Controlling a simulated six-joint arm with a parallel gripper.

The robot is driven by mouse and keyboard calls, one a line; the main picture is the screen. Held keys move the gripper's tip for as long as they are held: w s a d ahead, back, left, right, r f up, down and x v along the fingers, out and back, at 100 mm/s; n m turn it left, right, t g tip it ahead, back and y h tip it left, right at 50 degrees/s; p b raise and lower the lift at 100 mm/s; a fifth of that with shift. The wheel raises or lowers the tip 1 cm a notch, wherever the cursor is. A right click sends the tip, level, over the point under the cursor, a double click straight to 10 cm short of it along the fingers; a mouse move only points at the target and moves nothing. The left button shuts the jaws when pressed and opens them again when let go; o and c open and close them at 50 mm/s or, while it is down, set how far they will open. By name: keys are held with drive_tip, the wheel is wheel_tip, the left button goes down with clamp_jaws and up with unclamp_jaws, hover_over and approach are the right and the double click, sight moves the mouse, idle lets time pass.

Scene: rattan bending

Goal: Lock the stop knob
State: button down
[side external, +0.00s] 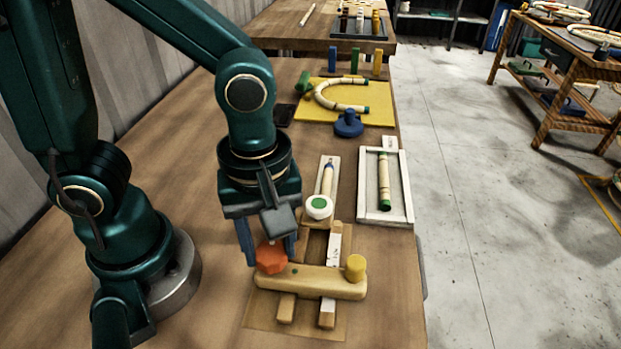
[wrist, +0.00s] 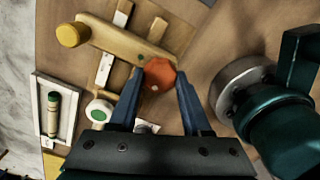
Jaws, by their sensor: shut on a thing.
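The orange-red faceted stop knob (side external: 270,257) sits at the left end of a wooden crossbar (side external: 318,282) in the side view. My gripper (side external: 270,250) points down over it, with its blue fingers on either side of the knob. In the wrist view the knob (wrist: 159,75) lies between the two fingertips (wrist: 159,78), and the gripper is shut on it. A yellow cylindrical knob (side external: 355,267) stands at the crossbar's other end. The crossbar lies across two wooden rails (side external: 328,312). A small green dot (side external: 295,270) marks the crossbar next to the orange knob.
A white round piece with a green centre (side external: 319,206) stands just behind the rails. A white tray (side external: 403,190) holds a green-ended rattan stick (side external: 384,180). Farther back are a blue knob (side external: 348,123) and a yellow board (side external: 378,112) with a curved rattan piece.

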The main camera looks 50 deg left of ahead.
drive_tip(key=m, duration=1.3)
drive_tip(key=shift+m, duration=2.4)
drive_tip(key=shift+c, duration=1.7)
unclamp_jaws()
